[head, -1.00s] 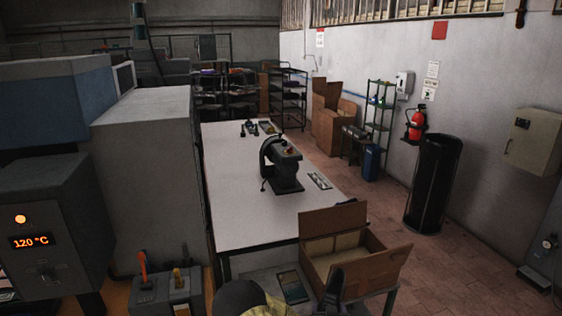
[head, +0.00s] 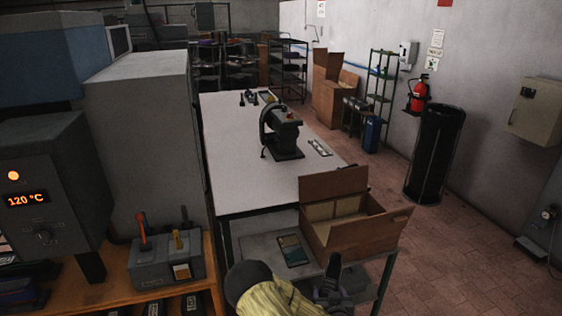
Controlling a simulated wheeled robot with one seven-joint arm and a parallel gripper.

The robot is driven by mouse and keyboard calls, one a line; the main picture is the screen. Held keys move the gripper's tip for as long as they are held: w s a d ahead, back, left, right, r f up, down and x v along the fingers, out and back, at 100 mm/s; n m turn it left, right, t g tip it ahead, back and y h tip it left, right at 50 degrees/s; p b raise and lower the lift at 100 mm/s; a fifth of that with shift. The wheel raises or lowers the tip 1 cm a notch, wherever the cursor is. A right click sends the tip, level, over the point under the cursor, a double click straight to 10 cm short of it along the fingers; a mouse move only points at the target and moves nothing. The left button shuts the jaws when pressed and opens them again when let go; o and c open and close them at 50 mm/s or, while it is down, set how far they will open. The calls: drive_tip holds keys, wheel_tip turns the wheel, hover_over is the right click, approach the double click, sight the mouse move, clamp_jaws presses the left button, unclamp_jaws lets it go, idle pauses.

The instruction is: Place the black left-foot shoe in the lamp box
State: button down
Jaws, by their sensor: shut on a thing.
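An open brown cardboard box (head: 365,236), which I take for the lamp box, stands on a low shelf by the near end of the long table. Its flaps are raised and its inside is pale and divided. My gripper (head: 334,284) is at the bottom of the head view, just in front of the box and outside it. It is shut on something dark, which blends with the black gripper. I cannot make out a clear shoe shape, so whether this is the black left-foot shoe cannot be told.
A dark press (head: 283,135) stands on the long white table (head: 235,170). A flat dark panel (head: 293,250) lies left of the box. A heater with a 120 °C display (head: 27,200) and a grey toolbox (head: 165,262) are at left.

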wheel_tip(320, 180, down, 19)
drive_tip(key=b, duration=1.7)
drive_tip(key=shift+b, duration=0.4)
drive_tip(key=s+f, duration=0.3)
drive_tip(key=s, duration=0.5)
drive_tip(key=shift+s+f, duration=0.15)
drive_tip(key=shift+s, duration=0.2)
